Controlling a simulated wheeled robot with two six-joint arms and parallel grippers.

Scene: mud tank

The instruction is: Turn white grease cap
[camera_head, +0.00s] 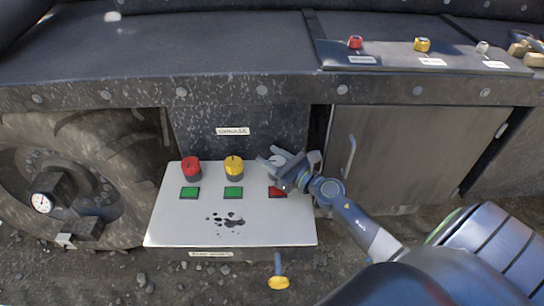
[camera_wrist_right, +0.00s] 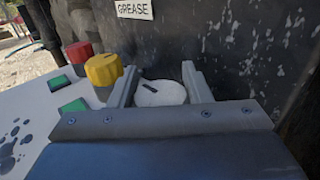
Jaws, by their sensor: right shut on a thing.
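The white grease cap (camera_wrist_right: 160,93) sits between the two fingers of my right gripper (camera_wrist_right: 160,88) in the right wrist view. The cap has a dark slot on its top. In the head view my right gripper (camera_head: 284,167) reaches the right end of the white panel (camera_head: 170,222) and mostly hides the cap. It is shut on the cap's sides. A red cap (camera_head: 191,167) and a yellow cap (camera_head: 233,166) stand to the left on the same panel. My left gripper is not in view.
Below the caps are two green indicators (camera_head: 233,191) and one red indicator (camera_head: 277,192). A large wheel with a gauge (camera_head: 41,203) is at the left. A cabinet door with a handle (camera_head: 348,155) is at the right. A yellow-ended lever (camera_head: 278,282) hangs below the panel.

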